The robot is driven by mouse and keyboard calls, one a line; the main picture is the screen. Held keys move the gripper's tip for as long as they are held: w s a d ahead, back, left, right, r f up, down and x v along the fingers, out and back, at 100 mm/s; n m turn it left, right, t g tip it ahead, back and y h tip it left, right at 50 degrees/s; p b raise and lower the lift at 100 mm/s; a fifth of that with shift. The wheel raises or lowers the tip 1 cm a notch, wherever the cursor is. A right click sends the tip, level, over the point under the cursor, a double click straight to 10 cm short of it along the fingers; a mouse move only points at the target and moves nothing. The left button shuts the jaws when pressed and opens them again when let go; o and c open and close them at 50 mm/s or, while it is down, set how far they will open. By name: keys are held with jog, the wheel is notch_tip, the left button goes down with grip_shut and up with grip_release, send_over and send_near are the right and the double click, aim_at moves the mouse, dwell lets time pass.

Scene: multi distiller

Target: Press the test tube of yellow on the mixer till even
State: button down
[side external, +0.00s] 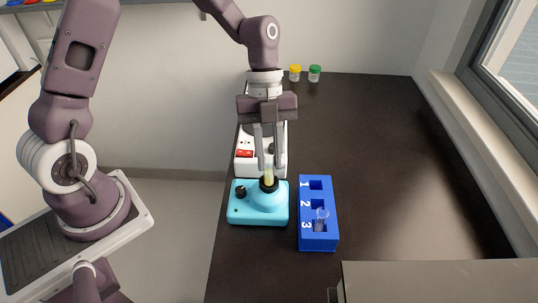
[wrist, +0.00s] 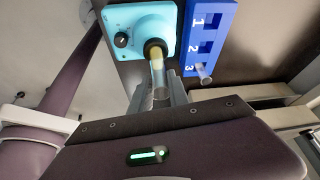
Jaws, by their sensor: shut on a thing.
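My gripper (side external: 267,158) is shut on a clear test tube holding yellow (side external: 269,175). The tube stands about upright, its lower end at the black cup on top of the turquoise mixer (side external: 244,213). In the wrist view the tube (wrist: 158,74) sits between the fingers, its yellow end meeting the black ring of the mixer (wrist: 120,18). I cannot tell how firmly it presses there. The mixer has a black knob on its left.
A blue rack (side external: 318,238) numbered 1, 2, 3 stands right of the mixer, with a clear tube (side external: 322,215) near slot 3. A white device with a red switch (side external: 245,154) is behind the mixer. Yellow-lidded (side external: 295,73) and green-lidded (side external: 314,73) jars stand far back.

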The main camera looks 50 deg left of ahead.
jog(key=shift+r, duration=2.9)
